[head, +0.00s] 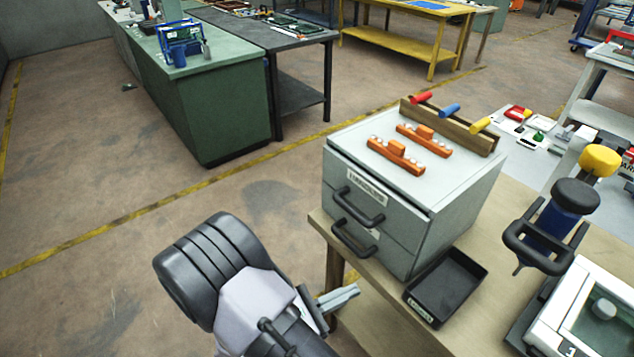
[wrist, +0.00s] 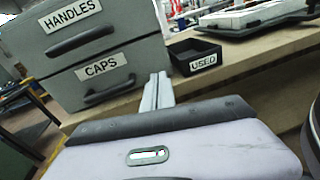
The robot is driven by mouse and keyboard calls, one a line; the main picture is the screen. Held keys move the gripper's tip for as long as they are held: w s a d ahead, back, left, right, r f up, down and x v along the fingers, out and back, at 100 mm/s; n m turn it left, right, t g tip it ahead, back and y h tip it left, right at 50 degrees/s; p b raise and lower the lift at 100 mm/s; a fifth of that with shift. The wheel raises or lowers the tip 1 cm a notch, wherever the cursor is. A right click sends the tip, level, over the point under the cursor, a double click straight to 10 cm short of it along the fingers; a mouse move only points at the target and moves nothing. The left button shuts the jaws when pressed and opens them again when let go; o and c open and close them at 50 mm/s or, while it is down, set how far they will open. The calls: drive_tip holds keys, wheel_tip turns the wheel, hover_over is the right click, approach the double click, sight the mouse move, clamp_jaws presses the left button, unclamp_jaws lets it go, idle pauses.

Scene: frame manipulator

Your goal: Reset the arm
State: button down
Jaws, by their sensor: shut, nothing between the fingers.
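My gripper (head: 340,298) is in the lower middle of the head view, in front of the workbench and left of the black tray. Its pale fingers are shut together with nothing between them. In the wrist view the fingers (wrist: 158,92) point toward the bench, between the drawer cabinet and the tray. My arm is bent, with its dark rounded joint at the lower left of the head view.
A grey cabinet (head: 390,235) with drawers labelled HANDLES and CAPS stands on the wooden bench (head: 385,318). Orange parts lie on top. A black tray (head: 446,288) marked USED and a white device (head: 590,318) are to its right.

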drive_tip(key=s+d+r+m+g+y, duration=0.7)
drive_tip(key=s+r+m+g+y, duration=0.5)
drive_tip(key=m, duration=0.5)
drive_tip(key=a+r+m+t+y, duration=0.5)
drive_tip(key=r+m+t, duration=0.4)
drive_tip(key=r+t, duration=0.1)
drive_tip(key=shift+s+r+m+b, duration=0.25)
drive_tip(key=shift+s+m+b, duration=0.1)
drive_tip(key=shift+m, duration=0.05)
